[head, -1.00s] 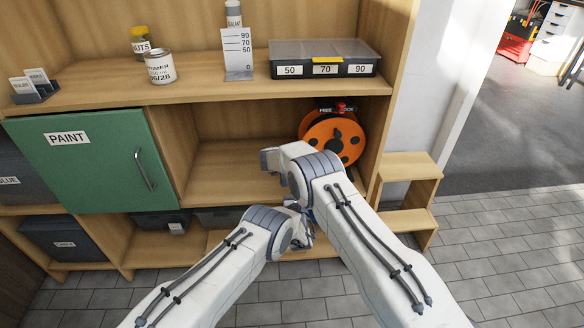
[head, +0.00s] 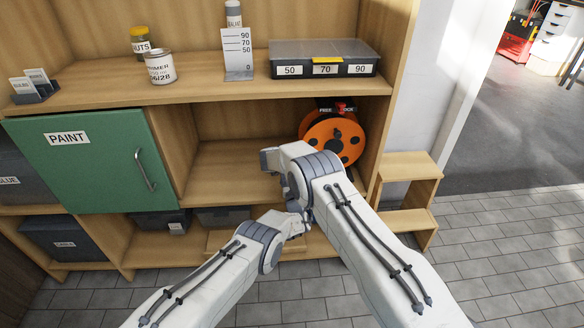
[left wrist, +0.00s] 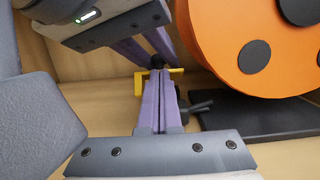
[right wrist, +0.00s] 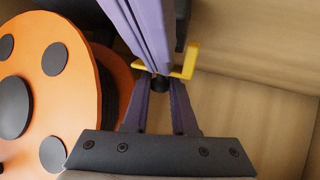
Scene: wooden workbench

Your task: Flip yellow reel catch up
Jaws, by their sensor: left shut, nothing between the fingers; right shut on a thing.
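The yellow catch (right wrist: 191,62) shows as a bent bar beside the orange reel (right wrist: 62,62); it also shows in the left wrist view (left wrist: 176,71). My right gripper (right wrist: 160,92) is shut on a black knob (right wrist: 159,82) at the catch. My left gripper (left wrist: 160,78) is shut and empty, its fingertips close to the knob and the catch; I cannot tell whether they touch. In the head view the orange reel (head: 328,135) stands in the open shelf bay, and both grippers and the catch are hidden by my arms.
A FREE/LOCK label with a red piece (head: 341,107) sits above the reel. A green PAINT door (head: 95,160) is left of the bay. The shelf above holds a divided box (head: 322,62) and a primer can (head: 160,67). A black plate (left wrist: 260,118) lies below the reel.

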